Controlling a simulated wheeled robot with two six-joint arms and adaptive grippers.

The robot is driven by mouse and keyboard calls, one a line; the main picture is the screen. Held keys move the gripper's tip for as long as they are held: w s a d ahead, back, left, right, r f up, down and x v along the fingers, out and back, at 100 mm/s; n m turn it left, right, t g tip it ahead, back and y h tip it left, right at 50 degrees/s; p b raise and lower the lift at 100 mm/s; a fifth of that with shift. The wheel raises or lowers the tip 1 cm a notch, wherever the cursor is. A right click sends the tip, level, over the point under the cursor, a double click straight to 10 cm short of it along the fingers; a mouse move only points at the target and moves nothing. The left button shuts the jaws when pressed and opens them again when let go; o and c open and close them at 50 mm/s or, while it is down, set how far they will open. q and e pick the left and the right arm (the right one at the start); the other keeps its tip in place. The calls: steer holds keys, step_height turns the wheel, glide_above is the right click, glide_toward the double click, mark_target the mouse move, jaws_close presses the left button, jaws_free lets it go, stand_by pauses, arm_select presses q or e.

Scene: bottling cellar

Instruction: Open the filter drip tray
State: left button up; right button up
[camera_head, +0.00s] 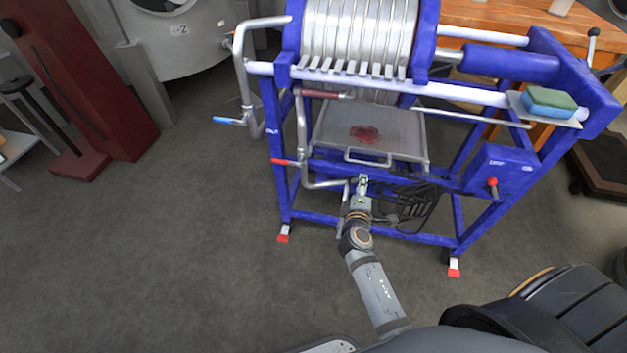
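The filter drip tray (330,138) is a shallow grey metal tray with a dark red stain, under the plates of the blue-framed filter press (282,165). Its bar handle (368,162) is on the front edge, facing me. My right gripper (362,181) is just below and in front of this handle, near its left half. The fingers are too small to tell whether they are open or shut, or whether they touch the handle. My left gripper is not in view.
Pipes with a blue-handled valve (229,121) and a red-handled valve (285,162) run left of the tray. A black coiled cable (418,208) hangs right of my gripper. A control box (500,170) is further right. The floor in front is clear.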

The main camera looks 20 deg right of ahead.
mark_target(363, 162)
steer(key=x, duration=0.3)
steer(key=r+x, duration=0.1)
steer(key=x, duration=0.3)
steer(key=r+x, duration=0.1)
steer(key=x, duration=0.2)
steer(key=shift+w+b, duration=0.35)
steer(key=shift+w, duration=0.2)
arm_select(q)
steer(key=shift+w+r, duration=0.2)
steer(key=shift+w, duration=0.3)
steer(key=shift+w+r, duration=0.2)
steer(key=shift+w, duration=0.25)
arm_select(e)
steer(key=shift+c, duration=0.3)
jaws_close()
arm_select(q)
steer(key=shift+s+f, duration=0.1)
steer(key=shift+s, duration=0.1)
